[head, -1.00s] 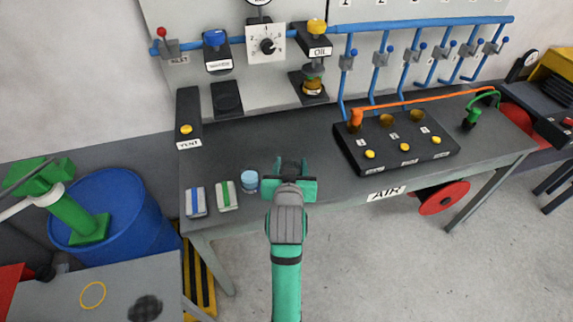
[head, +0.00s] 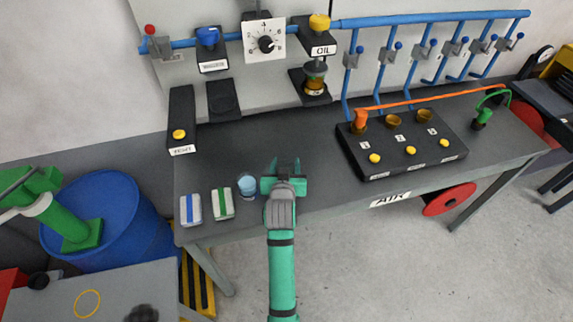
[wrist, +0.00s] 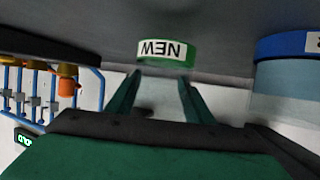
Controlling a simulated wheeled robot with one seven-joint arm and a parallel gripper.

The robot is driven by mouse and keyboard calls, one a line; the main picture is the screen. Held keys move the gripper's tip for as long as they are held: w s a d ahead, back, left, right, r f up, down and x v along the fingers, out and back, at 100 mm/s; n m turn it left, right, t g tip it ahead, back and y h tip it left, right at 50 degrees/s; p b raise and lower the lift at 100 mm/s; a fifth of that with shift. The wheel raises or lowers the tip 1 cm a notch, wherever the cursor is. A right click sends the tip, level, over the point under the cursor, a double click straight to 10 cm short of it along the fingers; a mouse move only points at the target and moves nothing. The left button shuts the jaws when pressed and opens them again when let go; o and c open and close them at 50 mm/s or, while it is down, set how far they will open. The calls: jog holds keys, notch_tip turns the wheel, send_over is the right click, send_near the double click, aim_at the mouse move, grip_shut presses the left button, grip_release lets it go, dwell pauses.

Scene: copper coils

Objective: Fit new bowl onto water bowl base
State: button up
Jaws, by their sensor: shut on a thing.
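My gripper (head: 285,165) is over the front part of the bench, just right of a pale blue cup-like bowl (head: 248,185). In the wrist view, which is upside down, my fingers (wrist: 157,90) are shut on the new bowl, a piece with a green band marked NEW (wrist: 165,50). Its clear body between the fingers is hard to make out. A bowl with a blue band (wrist: 285,45) stands beside it at the right of that view. On the back panel, a blue-knobbed unit (head: 209,50), likely the water one, has a black holder (head: 223,98) below it.
Two white boxes, one blue-striped (head: 190,210) and one green-striped (head: 222,204), lie at the bench's front left. The OIL unit (head: 318,35) has an amber bowl (head: 315,78) below. A black button box (head: 400,145) stands at right. The bench centre is clear.

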jog(key=shift+s+d+f, duration=0.1)
jog(key=shift+d+f, duration=0.2)
jog(key=shift+f, duration=0.35)
jog(key=shift+a, duration=0.3)
jog(key=shift+f, duration=0.1)
jog(key=o, duration=1.1)
jog(key=shift+s+d, duration=0.1)
jog(key=shift+d, duration=0.05)
